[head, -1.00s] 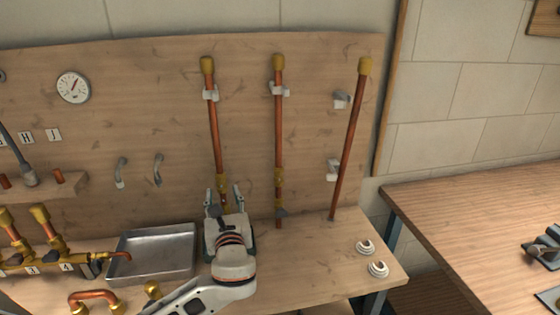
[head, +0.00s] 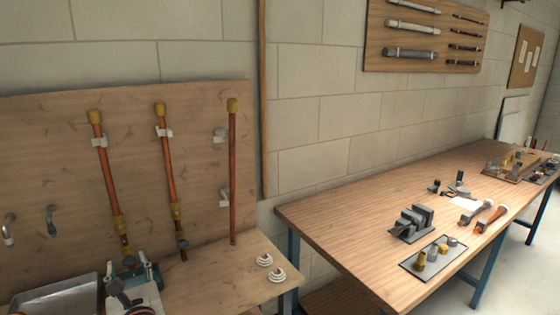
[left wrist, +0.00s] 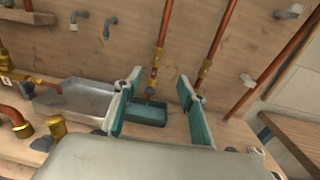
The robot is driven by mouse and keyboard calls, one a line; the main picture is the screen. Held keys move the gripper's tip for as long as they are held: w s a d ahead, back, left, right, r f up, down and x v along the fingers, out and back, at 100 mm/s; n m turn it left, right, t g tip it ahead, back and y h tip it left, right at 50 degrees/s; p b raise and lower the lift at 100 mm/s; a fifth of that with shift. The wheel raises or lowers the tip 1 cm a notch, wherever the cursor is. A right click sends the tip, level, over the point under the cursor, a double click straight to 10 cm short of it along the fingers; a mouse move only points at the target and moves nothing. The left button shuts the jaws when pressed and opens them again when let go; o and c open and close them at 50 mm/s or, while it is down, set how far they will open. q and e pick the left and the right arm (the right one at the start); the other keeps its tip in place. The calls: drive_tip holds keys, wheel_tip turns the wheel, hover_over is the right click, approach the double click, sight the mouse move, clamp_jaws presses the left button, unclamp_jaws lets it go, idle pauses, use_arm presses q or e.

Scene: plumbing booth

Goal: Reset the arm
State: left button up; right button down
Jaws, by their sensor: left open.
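My left gripper (head: 131,268) is at the lower left of the head view, open, just in front of the lower end of the left copper pipe (head: 108,172). In the left wrist view its two teal-padded fingers (left wrist: 156,88) stand wide apart with nothing gripped. The lower end of the left pipe, with brass fittings (left wrist: 157,58), shows beyond and between the fingertips. The pipe leans slightly against the wooden board (head: 60,140). My right gripper is in neither view.
A middle pipe (head: 168,165) and a right pipe (head: 232,170) stand along the board. A metal tray (head: 60,300) lies left of the gripper. White rings (head: 265,260) lie at the bench's right. A second table (head: 350,220) carries a vise (head: 411,222) and fittings.

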use_arm(q)
drive_tip(key=s+d+f+n+g+h, duration=0.1)
drive_tip(key=s+d+f+n+h, duration=0.15)
drive_tip(key=f, duration=0.45)
drive_tip(key=s+d+f+n+g+h, duration=0.1)
drive_tip(key=s+d+f+n+h, duration=0.15)
drive_tip(key=f, duration=0.55)
drive_tip(key=s+d+f+n+g+h, duration=0.1)
drive_tip(key=d+f+n+h, duration=0.15)
drive_tip(key=f, duration=0.45)
drive_tip(key=s+d+f+n+h, duration=0.2)
drive_tip(key=s+d+f+n, duration=0.1)
drive_tip(key=s+f+n, duration=0.4)
drive_tip(key=s+d+f+n+g+h, duration=0.1)
drive_tip(key=s+d+f+n+h, duration=0.1)
drive_tip(key=s+f+n, duration=0.4)
drive_tip(key=s+d+n, duration=0.1)
drive_tip(key=s+n, duration=0.3)
drive_tip(key=s, duration=0.2)
drive_tip(key=shift+f+g, duration=0.3)
drive_tip(key=shift+f, duration=0.1)
